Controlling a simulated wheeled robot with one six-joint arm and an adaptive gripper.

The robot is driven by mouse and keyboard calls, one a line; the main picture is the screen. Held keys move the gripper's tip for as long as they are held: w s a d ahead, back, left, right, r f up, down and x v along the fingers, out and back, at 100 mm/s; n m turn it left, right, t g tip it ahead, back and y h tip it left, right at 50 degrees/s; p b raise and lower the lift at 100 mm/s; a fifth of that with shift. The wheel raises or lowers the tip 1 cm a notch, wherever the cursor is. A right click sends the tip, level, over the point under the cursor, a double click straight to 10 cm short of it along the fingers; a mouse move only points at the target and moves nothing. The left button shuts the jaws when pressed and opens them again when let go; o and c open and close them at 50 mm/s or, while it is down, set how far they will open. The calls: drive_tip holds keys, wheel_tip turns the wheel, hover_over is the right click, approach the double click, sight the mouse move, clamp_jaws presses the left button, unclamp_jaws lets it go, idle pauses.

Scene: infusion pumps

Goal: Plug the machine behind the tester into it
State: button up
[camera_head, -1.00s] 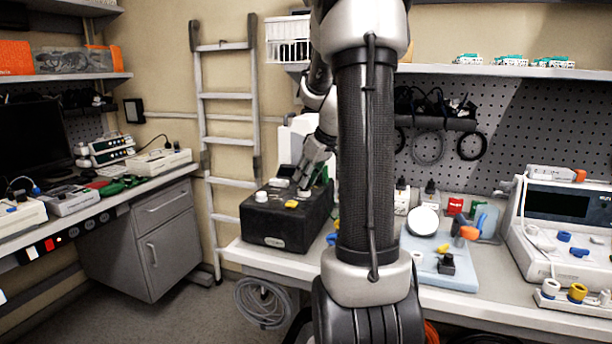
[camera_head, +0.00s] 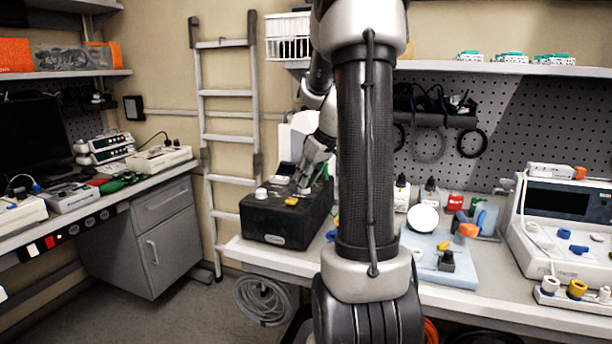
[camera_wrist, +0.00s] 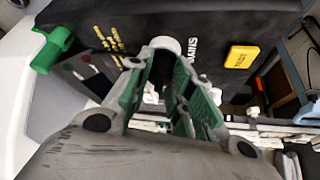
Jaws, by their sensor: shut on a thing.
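The tester is a black box (camera_head: 275,228) on the bench, left of my arm's column in the head view. Its top carries a white knob (camera_head: 262,193) and a yellow button, which reads TEST in the wrist view (camera_wrist: 241,57). A white machine (camera_head: 297,132) stands behind the box, partly hidden by my arm. My gripper (camera_head: 303,188) reaches down onto the box top. In the wrist view its green-padded fingers (camera_wrist: 165,72) close around a white round knob (camera_wrist: 165,44) beside the lettering MAINS. The contact is partly hidden. A green plug (camera_wrist: 52,48) shows at the left edge.
A blue tray (camera_head: 470,275) with small parts lies right of my column. A white device with a dark screen (camera_head: 555,203) stands farther right. A grey cable coil (camera_head: 263,300) hangs below the bench edge. A ladder (camera_head: 228,140) leans on the wall at left.

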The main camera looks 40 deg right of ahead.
drive_tip(key=o, duration=1.5)
drive_tip(key=shift+r, duration=3.5)
